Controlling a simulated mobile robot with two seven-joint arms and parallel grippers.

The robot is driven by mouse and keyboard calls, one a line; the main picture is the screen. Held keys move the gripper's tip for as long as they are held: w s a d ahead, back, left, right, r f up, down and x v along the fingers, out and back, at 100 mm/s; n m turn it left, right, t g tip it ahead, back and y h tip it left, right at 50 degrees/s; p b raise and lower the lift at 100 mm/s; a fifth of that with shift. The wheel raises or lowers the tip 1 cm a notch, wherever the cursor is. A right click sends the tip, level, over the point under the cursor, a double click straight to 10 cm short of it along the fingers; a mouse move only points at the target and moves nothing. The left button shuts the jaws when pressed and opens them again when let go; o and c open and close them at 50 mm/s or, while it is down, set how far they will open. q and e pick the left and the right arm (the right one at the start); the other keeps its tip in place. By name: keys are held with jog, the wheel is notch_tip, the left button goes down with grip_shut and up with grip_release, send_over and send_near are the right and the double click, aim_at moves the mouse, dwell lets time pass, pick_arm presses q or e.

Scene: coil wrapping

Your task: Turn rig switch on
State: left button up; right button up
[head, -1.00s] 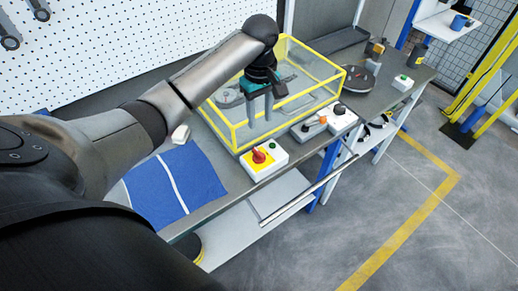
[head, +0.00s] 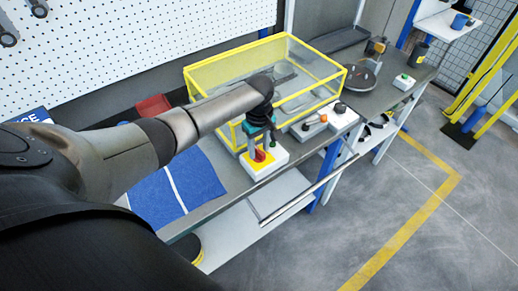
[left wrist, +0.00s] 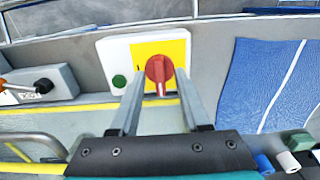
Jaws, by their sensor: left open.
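The rig switch is a red rotary knob (head: 259,156) on a yellow plate, on a white box (head: 268,170) at the bench's front edge. In the left wrist view the red knob (left wrist: 158,69) has its handle pointing down the picture, and a green button (left wrist: 118,81) sits to its left. My left gripper (head: 262,147) is over the box, fingers pointing down. In the left wrist view its open fingers (left wrist: 160,74) reach out on either side of the knob. Whether they touch it I cannot tell. My right gripper is not in view.
A yellow-framed clear guard (head: 235,66) stands right behind the switch box. A blue cloth (head: 205,177) lies left of it, and another control box (head: 310,126) with knobs is to the right. The floor in front is clear.

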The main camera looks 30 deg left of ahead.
pick_arm(q)
jog(key=shift+f, duration=0.25)
grip_shut()
dwell(0.5)
